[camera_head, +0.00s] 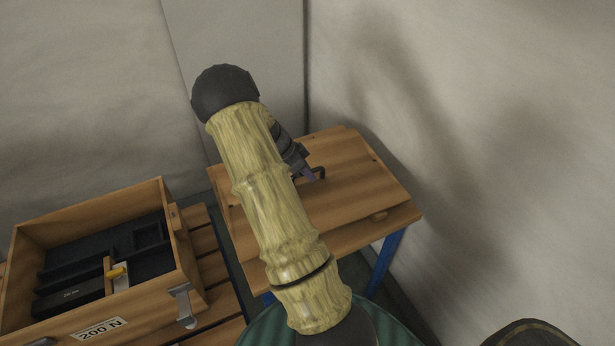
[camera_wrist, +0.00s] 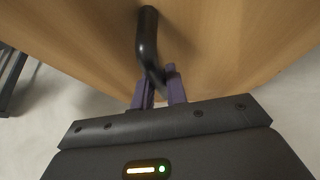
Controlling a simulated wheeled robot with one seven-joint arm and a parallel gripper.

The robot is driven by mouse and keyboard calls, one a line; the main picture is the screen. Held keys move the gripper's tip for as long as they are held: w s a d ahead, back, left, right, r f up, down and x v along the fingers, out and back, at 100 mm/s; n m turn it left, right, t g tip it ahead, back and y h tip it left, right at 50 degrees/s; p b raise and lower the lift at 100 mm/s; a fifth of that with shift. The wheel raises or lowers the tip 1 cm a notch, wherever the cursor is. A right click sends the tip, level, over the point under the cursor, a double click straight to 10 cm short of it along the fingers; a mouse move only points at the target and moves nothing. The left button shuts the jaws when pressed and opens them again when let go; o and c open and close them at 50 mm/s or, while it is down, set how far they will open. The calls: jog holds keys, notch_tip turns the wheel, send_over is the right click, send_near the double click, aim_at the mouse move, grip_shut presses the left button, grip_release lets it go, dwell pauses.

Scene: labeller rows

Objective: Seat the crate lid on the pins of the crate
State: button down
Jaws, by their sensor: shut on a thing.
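The crate lid (camera_head: 352,172) is a flat wooden panel with a dark bent handle (camera_head: 319,172), over a small wooden table at the right. In the wrist view the lid (camera_wrist: 225,35) fills the upper part and the black handle (camera_wrist: 148,42) runs down to my fingers. My gripper (camera_head: 307,174) is shut on the handle; its purple fingers (camera_wrist: 161,88) are on either side of the handle's end. I cannot tell whether the lid touches the table. The open wooden crate (camera_head: 150,302) stands at the left, labelled 200 N. Its pins cannot be made out.
The table (camera_head: 262,262) has blue legs (camera_head: 386,262). Pale walls stand close behind and to the right. My arm hides part of the table.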

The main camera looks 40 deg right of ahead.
notch_tip(320, 180, up, 10)
jog(key=shift+f, duration=0.1)
dwell(0.8)
jog(key=shift+w+a, duration=0.1)
jog(key=shift+w, duration=0.05)
dwell(0.7)
